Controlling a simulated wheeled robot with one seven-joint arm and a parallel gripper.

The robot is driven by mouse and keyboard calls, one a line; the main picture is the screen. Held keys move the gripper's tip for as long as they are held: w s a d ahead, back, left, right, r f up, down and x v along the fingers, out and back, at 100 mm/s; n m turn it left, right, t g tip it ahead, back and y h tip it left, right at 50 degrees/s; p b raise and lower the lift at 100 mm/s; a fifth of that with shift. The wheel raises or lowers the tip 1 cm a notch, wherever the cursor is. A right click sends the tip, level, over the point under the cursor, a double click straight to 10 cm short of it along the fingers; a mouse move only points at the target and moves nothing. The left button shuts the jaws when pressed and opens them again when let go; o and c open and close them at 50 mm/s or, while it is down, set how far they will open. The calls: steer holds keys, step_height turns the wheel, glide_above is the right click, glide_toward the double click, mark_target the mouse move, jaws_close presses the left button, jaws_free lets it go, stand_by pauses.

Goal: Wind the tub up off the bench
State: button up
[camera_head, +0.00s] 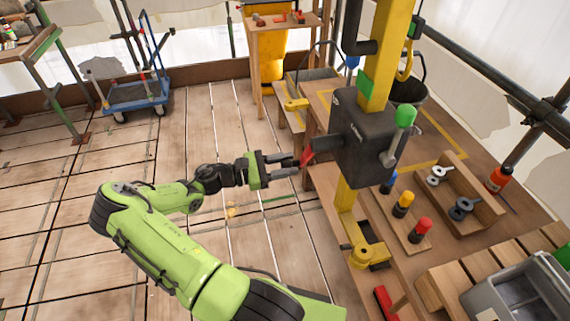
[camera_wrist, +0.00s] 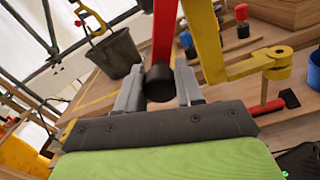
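The dark tub (camera_head: 411,92) is partly hidden behind the yellow post in the head view. A dark winch box (camera_head: 362,137) is fixed to the post. A red crank arm (camera_wrist: 164,35) ends in a black knob (camera_wrist: 159,84). My gripper (camera_head: 296,165) is open to the left of the winch. In the wrist view its fingers lie either side of the knob; I cannot tell whether they touch it.
A lever with a green handle (camera_head: 405,116) is on the winch's right. A grey bin (camera_head: 520,290) is at lower right.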

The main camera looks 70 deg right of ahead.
jaws_close()
